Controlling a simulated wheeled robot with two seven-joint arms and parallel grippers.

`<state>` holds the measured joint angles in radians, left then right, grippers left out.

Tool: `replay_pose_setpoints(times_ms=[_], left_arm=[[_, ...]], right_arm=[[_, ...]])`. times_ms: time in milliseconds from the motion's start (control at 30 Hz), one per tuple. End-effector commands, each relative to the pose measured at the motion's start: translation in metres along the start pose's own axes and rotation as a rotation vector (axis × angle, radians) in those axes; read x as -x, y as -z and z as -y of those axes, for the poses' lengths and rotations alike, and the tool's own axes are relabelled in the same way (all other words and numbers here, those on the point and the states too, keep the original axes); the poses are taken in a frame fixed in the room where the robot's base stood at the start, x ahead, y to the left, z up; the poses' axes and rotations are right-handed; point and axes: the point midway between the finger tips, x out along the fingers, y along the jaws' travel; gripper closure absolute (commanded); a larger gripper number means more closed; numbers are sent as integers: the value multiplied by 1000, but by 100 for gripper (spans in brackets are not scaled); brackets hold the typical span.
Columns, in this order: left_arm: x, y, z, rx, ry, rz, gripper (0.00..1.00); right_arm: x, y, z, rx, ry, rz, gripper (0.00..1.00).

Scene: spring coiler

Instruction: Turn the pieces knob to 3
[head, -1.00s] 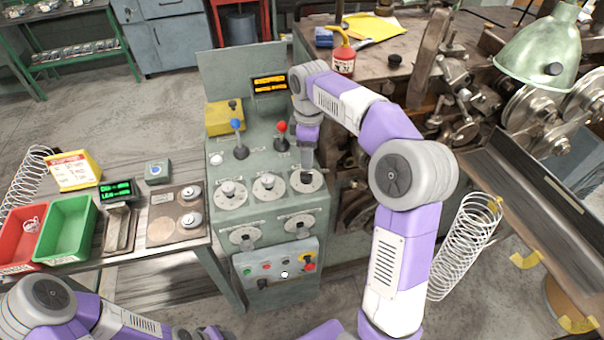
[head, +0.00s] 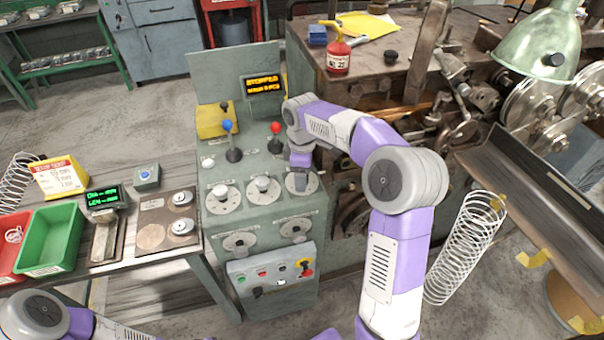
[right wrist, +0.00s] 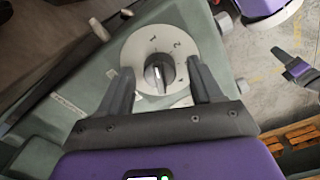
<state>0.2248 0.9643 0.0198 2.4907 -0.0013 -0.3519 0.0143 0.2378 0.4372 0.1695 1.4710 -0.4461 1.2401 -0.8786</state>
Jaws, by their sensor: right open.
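The pieces knob appears to be the right dial of the upper row on the green control panel (head: 234,188), a pale disc (head: 312,187) partly hidden by my right gripper (head: 301,180). In the right wrist view, the white dial (right wrist: 134,52) carries printed numbers, with 1 and 2 legible. Its grey knob (right wrist: 159,73) stands between the two fingers of my right gripper (right wrist: 158,70), which is open with gaps visible on both sides. The knob's light line points roughly toward the 1. What seems to be my left gripper (right wrist: 298,72) shows at the wrist view's right edge, its jaws unclear.
Two more dials (head: 223,197) (head: 263,189) sit left in the same row, two below. Blue (head: 228,127) and red (head: 276,128) levers stand above. A button box (head: 273,276) is below. The amber display (head: 264,86) reads STOPPED. A side table with a green bin (head: 50,240) stands left.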

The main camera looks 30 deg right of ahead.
Motion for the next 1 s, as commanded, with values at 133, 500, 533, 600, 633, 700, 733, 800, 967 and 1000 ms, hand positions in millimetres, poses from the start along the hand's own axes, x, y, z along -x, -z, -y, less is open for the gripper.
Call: replay_pose_setpoints(times_ms=[133,500,533,600,633,700,733,800,967,1000], left_arm=[[0,0,0,0,0,0,57],[0,0,0,0,0,0,57],[0,0,0,0,0,0,57],[1,0,0,0,0,0,57],[1,0,0,0,0,0,57],[3,0,-1,0,0,0,57],[3,0,-1,0,0,0,57],[6,0,-2,0,0,0,57],[12,-1,-5,0,0,0,57],[14,-1,-6,0,0,0,57]], right_arm=[[0,0,0,0,0,0,45],[0,0,0,-1,0,0,91],[0,0,0,-2,0,0,91],[1,0,0,-8,1,0,91],[1,0,0,-13,1,0,91],[1,0,0,-28,1,0,91],[1,0,0,-38,1,0,91],[2,0,0,-66,1,0,91],[2,1,0,-166,1,0,91],[3,1,0,-198,2,1,91]])
